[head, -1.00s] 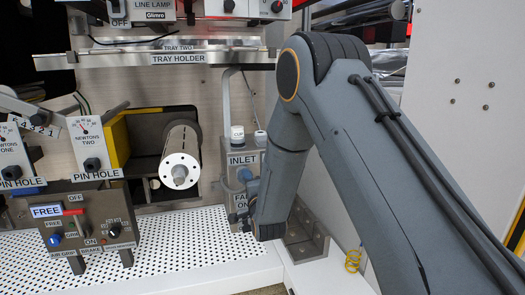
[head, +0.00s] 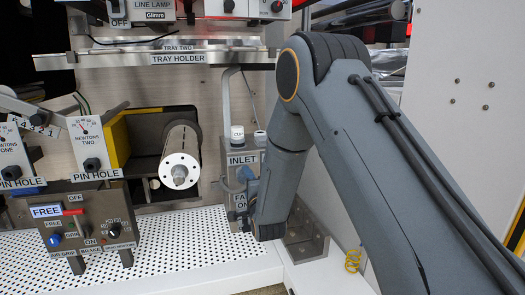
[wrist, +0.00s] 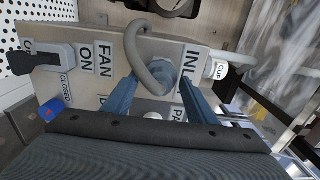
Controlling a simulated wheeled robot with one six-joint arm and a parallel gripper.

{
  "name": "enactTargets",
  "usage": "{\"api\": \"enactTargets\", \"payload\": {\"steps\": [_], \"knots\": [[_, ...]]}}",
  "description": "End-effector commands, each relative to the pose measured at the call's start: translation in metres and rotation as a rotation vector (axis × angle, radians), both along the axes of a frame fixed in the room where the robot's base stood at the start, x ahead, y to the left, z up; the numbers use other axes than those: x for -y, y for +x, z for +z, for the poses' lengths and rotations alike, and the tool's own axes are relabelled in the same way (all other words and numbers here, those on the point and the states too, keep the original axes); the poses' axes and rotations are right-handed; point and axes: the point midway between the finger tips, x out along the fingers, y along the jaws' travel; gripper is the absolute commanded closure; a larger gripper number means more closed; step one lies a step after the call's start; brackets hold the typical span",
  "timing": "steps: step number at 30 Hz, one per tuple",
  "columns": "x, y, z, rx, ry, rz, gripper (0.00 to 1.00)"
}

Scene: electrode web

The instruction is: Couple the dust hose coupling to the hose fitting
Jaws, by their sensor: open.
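A panel labelled INLET (head: 243,160) and FAN ON stands at the back of the bench. In the wrist view a grey hose (wrist: 136,45) curves down the panel, its lower end between my fingers. A round blue-grey piece (wrist: 165,74) sits beside that end, near the INLET label; I cannot tell whether it is the coupling or the hose fitting, or whether the two touch. My gripper (wrist: 158,88) is open, its two blue fingers on either side of the hose end, with no clear grip on it.
A white cap labelled CUP (wrist: 215,70) is right of the fingers. A black-handled lever (wrist: 50,57) and a blue knob (wrist: 52,108) are left.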

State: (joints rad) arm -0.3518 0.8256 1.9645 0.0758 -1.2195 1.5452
Motion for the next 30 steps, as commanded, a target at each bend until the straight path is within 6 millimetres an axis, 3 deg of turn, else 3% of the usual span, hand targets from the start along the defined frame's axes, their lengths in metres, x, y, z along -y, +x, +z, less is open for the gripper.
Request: {"api": "enactTargets", "payload": {"steps": [30], "knots": [[0.019,-0.067,0.001,-0.001,-0.001,0.0,0.48]]}}
